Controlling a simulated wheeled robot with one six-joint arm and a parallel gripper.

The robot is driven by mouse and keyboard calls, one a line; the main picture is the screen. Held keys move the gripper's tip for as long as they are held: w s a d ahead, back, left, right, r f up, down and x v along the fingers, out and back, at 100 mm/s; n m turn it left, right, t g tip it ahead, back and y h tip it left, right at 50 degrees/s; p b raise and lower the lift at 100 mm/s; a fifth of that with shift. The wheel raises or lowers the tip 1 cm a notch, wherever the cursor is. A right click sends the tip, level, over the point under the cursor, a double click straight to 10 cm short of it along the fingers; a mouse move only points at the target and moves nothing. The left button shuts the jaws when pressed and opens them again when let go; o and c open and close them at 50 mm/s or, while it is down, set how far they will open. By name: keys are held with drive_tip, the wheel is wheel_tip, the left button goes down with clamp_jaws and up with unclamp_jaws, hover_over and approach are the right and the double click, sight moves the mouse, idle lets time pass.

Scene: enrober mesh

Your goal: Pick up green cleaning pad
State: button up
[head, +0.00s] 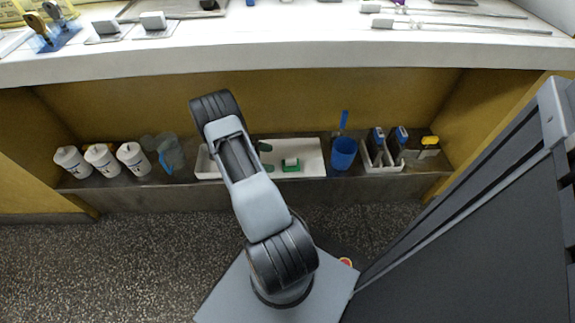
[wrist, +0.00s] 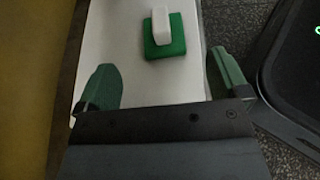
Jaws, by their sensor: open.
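The green cleaning pad (head: 291,168) lies in a white tray (head: 310,150) on the low shelf under the counter. It is square, with a white block-like handle on top. In the wrist view the pad (wrist: 178,47) lies flat on the white surface, ahead of my gripper and a little right of its middle. My gripper (wrist: 167,80) is open and empty, with its two green fingers spread apart. The pad is beyond the fingertips, not between them. In the head view my arm covers the left part of the tray and most of the gripper.
A blue cup (head: 343,154) and a holder with dark blue-labelled items (head: 378,143) stand right of the tray. Several white bottles (head: 103,158) stand at the left. The counter (head: 300,45) overhangs the shelf. A large dark grey panel (head: 480,230) is at right.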

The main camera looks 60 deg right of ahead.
sight(291, 160)
drive_tip(key=b+x, duration=0.1)
drive_tip(key=x, duration=0.3)
drive_tip(key=shift+s+d+f, duration=0.1)
drive_tip(key=shift+s+d, duration=0.05)
drive_tip(key=shift+b+x, duration=1.45)
drive_tip(key=shift+x, duration=1.1)
drive_tip(key=shift+s, duration=0.1)
drive_tip(key=c, duration=1)
drive_tip(key=shift+r, duration=0.25)
